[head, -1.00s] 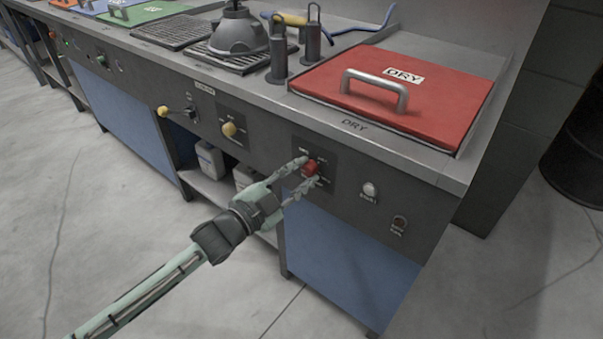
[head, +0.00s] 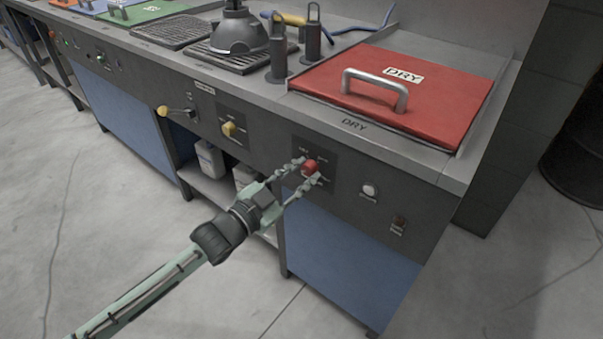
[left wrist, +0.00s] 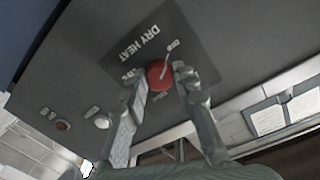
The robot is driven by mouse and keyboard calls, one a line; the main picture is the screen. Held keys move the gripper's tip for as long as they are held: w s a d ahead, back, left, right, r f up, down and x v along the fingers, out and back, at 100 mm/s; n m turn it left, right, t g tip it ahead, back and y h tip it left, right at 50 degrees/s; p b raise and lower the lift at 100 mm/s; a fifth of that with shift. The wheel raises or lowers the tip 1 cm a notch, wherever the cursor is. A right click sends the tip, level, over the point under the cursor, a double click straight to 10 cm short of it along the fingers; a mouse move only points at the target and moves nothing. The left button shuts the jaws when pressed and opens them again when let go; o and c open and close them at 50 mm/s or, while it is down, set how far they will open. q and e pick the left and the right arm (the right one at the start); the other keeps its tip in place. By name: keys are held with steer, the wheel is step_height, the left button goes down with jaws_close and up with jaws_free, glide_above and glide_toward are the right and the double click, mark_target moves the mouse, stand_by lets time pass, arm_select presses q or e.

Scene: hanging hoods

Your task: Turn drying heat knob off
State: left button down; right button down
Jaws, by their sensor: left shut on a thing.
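The drying heat knob is a red round knob (head: 310,167) on a dark plate on the front panel, below the red DRY lid. In the left wrist view the red knob (left wrist: 159,75) sits under the "DRY HEAT" label, with a pale pointer line on it. My left gripper (head: 308,171) reaches it from the lower left. In the left wrist view its fingers (left wrist: 160,80) stand on either side of the knob, shut on it. Part of the plate's lettering is hidden by the fingers. My right gripper is not in view.
A white button (head: 369,190) and a dark red lamp (head: 398,224) are to the right on the panel. A yellow knob (head: 229,129) and a yellow-tipped lever (head: 163,111) are to the left. The red lid (head: 420,108) lies on top. The floor in front is clear.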

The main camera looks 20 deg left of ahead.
arm_select(q)
steer(key=c, duration=1.2)
jaws_free()
steer(key=v, duration=1.2)
